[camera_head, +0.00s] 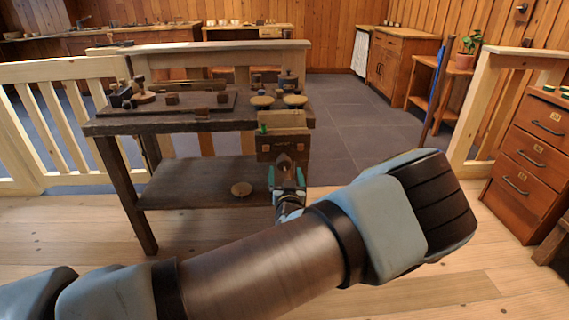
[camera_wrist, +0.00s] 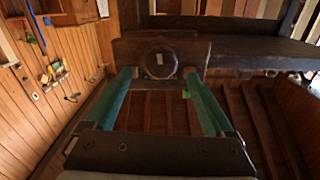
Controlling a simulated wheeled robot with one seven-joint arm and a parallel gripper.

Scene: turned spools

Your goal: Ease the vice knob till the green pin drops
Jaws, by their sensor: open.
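The wooden vice (camera_head: 283,146) is on the near right end of the workbench. Its round dark knob (camera_head: 284,163) faces me, and it also shows in the wrist view (camera_wrist: 160,62) with a small pale mark at its middle. The green pin (camera_head: 263,129) stands at the vice's upper left; a small green patch (camera_wrist: 186,94) in the wrist view looks like the same pin. My gripper (camera_head: 286,178) is open with its teal fingers in front of the vice. In the wrist view (camera_wrist: 158,75) the fingertips are on either side of the knob, with gaps; contact is not clear.
The workbench (camera_head: 170,126) carries a dark board, small wooden parts and pale round-topped pieces (camera_head: 262,101). A round disc (camera_head: 242,189) lies on its lower shelf. A pale railing (camera_head: 75,75) runs behind.

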